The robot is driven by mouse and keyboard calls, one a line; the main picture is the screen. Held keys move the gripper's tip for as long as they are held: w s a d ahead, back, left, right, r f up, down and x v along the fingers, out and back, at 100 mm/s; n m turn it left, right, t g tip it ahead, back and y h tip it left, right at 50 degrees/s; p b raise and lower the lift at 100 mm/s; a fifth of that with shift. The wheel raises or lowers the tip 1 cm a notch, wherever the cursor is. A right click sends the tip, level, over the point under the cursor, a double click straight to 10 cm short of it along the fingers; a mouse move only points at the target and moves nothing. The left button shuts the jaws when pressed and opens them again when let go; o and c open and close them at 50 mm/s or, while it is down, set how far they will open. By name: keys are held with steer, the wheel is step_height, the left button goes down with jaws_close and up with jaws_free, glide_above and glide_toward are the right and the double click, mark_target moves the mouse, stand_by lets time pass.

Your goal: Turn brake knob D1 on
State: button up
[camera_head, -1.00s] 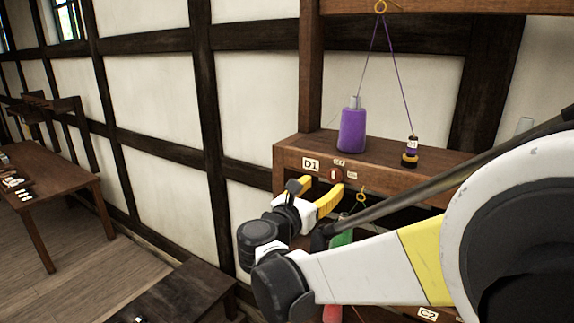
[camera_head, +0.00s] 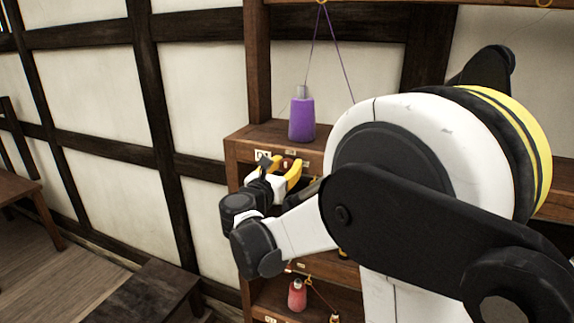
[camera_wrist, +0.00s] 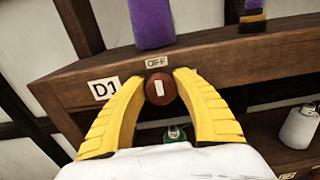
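Brake knob D1 is a round red-brown knob (camera_wrist: 163,96) on the front of a wooden shelf rail, with a white mark pointing up towards the OFF label (camera_wrist: 157,62). The D1 label (camera_wrist: 103,89) is left of it. In the head view the knob (camera_head: 287,162) shows small between my fingertips. My gripper (camera_wrist: 160,82) has its yellow fingers on the knob's left and right sides, and the tips appear to touch it. In the head view my gripper (camera_head: 288,165) is at the rail. Any ON label is not visible.
A purple bobbin (camera_head: 301,117) stands on the shelf above the knob, with purple thread rising from it. A red bobbin (camera_head: 297,295) is below. In the wrist view a green bobbin (camera_wrist: 175,134) is under the knob and a white one (camera_wrist: 299,128) at right.

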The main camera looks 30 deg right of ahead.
steer(key=shift+m+b, duration=0.3)
steer(key=shift+m, duration=0.1)
steer(key=m+b, duration=0.1)
steer(key=m, duration=0.2)
steer(key=shift+f, duration=0.1)
steer(key=m+b, duration=0.2)
steer(key=m, duration=0.3)
steer(key=shift+s+d+b, duration=0.1)
steer(key=shift+b, duration=0.2)
steer(key=m+b, duration=0.1)
steer(key=m, duration=0.3)
steer(key=shift+m, duration=0.4)
steer(key=m+b, duration=0.1)
steer(key=m, duration=0.3)
steer(key=shift+f, duration=0.1)
steer(key=shift+m, duration=0.3)
steer(key=o, duration=1.2)
steer(key=shift+c, duration=0.2)
